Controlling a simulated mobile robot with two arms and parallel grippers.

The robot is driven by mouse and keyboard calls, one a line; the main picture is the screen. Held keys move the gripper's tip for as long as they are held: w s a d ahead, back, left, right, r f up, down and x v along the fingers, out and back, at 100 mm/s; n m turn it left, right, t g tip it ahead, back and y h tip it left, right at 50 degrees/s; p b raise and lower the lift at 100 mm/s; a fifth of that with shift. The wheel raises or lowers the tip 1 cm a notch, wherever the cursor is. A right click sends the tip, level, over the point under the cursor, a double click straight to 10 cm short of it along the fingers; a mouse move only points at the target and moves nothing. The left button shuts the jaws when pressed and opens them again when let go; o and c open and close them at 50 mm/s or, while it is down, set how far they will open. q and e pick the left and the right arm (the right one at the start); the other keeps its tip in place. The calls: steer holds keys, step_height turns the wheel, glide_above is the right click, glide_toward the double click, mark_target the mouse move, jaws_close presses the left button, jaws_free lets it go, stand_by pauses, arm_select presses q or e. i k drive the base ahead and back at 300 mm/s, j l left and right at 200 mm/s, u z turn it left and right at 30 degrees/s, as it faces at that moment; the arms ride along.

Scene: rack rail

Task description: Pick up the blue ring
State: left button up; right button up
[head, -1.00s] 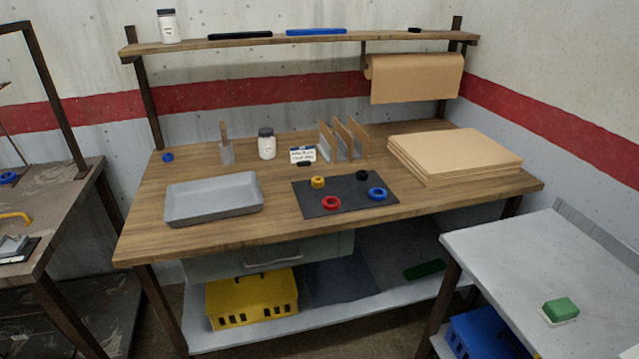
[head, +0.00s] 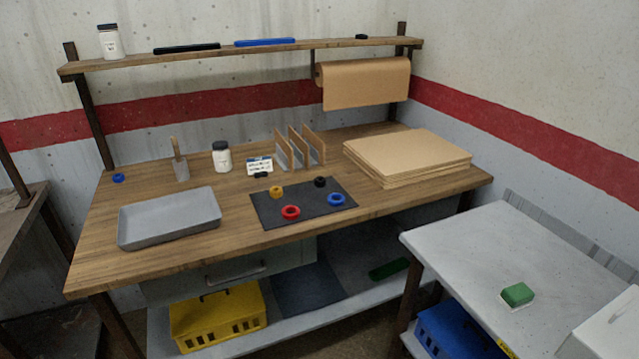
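A blue ring (head: 337,200) lies flat on the dark mat (head: 304,216) on the wooden workbench, at the mat's right front part. On the same mat are a red ring (head: 291,212) to its left, a yellow ring (head: 276,191) behind, and a black ring (head: 320,182) behind it. A second, smaller-looking blue ring (head: 118,178) lies at the bench's back left corner, off the mat. Neither of my grippers shows in the head view.
A grey tray (head: 170,218) sits left of the mat, and stacked cardboard sheets (head: 408,158) lie to the right. A white jar (head: 221,157), a small sign (head: 259,165) and upright dividers (head: 300,148) stand behind. A grey side table (head: 470,240) stands at right front.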

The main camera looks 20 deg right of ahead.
mark_target(333, 202)
steer(key=i+j, duration=0.15)
steer(key=i, duration=0.75)
